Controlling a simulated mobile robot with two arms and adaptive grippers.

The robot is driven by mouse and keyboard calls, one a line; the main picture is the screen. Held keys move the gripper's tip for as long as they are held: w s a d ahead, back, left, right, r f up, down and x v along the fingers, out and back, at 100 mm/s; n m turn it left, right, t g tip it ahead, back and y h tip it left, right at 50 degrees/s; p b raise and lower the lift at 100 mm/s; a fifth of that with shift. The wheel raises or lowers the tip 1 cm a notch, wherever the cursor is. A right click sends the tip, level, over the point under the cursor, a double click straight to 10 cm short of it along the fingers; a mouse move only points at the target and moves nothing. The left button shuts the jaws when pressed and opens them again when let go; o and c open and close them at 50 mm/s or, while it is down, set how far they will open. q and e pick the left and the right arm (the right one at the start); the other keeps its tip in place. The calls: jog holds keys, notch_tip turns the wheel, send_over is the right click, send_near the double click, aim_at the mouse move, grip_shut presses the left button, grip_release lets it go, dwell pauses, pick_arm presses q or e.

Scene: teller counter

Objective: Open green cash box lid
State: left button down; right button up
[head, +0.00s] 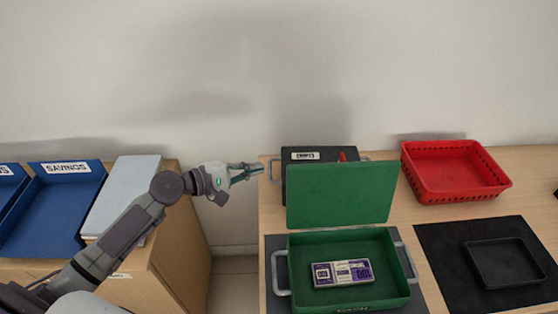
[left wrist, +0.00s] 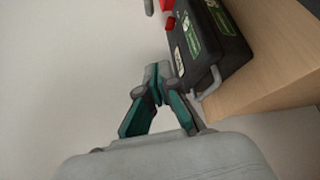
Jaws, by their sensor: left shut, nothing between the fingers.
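The green cash box (head: 299,292) stands on a dark mat on the counter in the head view. Its green lid (head: 341,194) stands upright at the back of the box, so the box is open. A purple and white bundle of notes (head: 343,273) lies inside. My left gripper (head: 257,169) is up and to the left of the green box, apart from it, over the gap between the counters. It is shut and empty. In the left wrist view its fingers (left wrist: 158,75) meet near the side of a black box. My right gripper is not in view.
A black cash box (head: 292,157) stands behind the green lid; its handle (left wrist: 207,86) shows close to my left fingers. A red basket (head: 450,171) and a black tray (head: 503,263) are to the right. Blue trays (head: 62,208) sit on the left counter.

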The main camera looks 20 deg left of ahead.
pick_arm(q)
jog(key=p+x, duration=0.2)
jog(key=x, duration=0.7)
jog(key=shift+w+d, duration=0.25)
jog(key=shift+w, duration=0.05)
jog(key=s+p, duration=0.1)
jog(key=s+d+r+p, duration=0.1)
jog(key=s, duration=0.1)
jog(key=shift+s+d+r+p, duration=0.2)
jog(key=shift+d+p, duration=0.15)
jog(key=shift+p, duration=0.05)
